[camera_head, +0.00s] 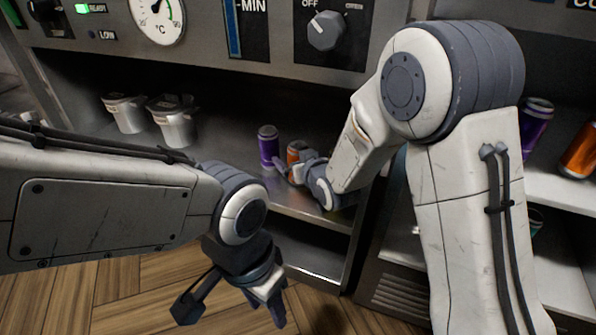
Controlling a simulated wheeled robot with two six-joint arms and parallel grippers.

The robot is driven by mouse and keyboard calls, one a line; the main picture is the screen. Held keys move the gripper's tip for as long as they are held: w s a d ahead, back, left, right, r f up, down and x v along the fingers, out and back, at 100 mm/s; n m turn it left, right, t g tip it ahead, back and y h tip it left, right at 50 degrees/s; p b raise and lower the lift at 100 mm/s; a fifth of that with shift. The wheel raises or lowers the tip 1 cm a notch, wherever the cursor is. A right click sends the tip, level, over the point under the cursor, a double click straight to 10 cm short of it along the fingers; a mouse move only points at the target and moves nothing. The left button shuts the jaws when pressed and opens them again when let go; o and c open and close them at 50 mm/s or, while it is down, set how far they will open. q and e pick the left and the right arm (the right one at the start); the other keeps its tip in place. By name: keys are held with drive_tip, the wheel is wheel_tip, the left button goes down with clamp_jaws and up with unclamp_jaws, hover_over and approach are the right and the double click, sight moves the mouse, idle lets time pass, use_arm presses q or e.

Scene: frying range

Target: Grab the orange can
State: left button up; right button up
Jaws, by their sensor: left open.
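An orange can (295,150) stands on the shelf inside the middle bay, close to a purple can (268,146) on its left. My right gripper (293,170) reaches in from the right at this orange can and covers its lower part. Whether its fingers touch or close on the can is hidden. A second orange can (580,152) stands on the right-hand shelf, partly cut off by the picture edge. My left gripper (230,314) hangs low in front of the shelf, fingers wide apart and empty, over the wooden floor.
Two pale lidded pots (174,124) stand at the left of the middle shelf (315,208). Another purple can (537,127) stands on the right shelf. A control panel with a gauge (157,18) and a knob (326,31) overhangs the bay. A divider separates the bays.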

drive_tip(key=shift+w+a+f, duration=0.1)
drive_tip(key=shift+w+a, duration=0.05)
drive_tip(key=shift+w, duration=0.2)
clamp_jaws()
